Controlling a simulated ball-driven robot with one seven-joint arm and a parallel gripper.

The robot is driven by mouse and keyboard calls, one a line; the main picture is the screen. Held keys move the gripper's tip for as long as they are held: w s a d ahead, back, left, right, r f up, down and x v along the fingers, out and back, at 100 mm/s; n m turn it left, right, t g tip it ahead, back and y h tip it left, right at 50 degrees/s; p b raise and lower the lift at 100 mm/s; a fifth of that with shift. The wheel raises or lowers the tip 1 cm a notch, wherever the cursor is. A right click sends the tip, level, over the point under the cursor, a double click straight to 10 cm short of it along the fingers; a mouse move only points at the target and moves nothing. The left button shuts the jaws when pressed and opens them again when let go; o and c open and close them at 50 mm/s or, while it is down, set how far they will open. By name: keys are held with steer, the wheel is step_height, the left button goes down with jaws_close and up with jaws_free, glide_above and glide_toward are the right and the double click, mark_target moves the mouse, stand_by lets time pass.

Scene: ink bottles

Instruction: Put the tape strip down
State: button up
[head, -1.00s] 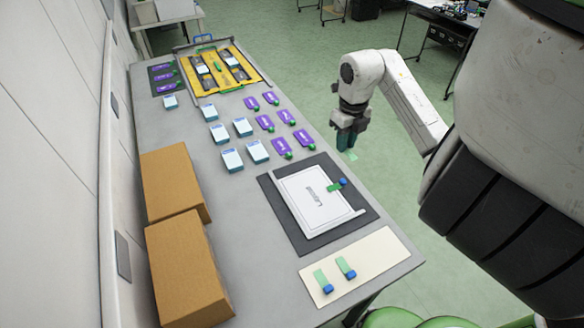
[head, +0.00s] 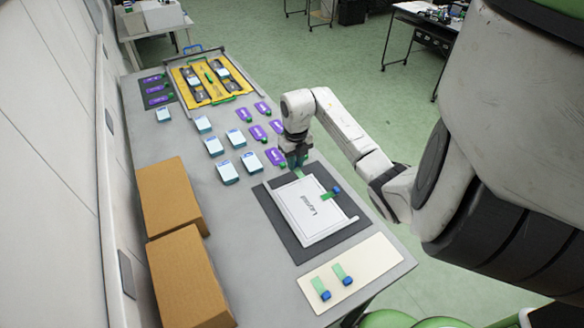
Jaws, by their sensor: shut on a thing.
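My gripper (head: 297,163) is shut on a green tape strip (head: 299,174), whose lower end shows below the fingers. The gripper is over the upper edge of a white board (head: 312,221) with lettering, which lies on a dark mat (head: 275,220). Whether the held strip touches the board, I cannot tell. Two more such strips, a left one (head: 319,287) and a right one (head: 342,273), lie on a cream mat (head: 375,262) at the near end of the table.
A yellow tray (head: 187,92) lies at the far end. Two brown cartons (head: 168,195) (head: 190,280) line the left side. Grey table (head: 245,255) is bare between cartons and mat.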

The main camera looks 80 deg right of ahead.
mark_target(292, 178)
steer(key=shift+w+d+f, duration=0.1)
steer(key=shift+w+f, duration=0.3)
steer(key=shift+f, duration=0.1)
steer(key=shift+w+f+p, duration=0.15)
steer(key=shift+f+p, duration=0.3)
steer(key=shift+f, duration=1.25)
steer(key=shift+f, duration=0.15)
steer(key=o, duration=0.7)
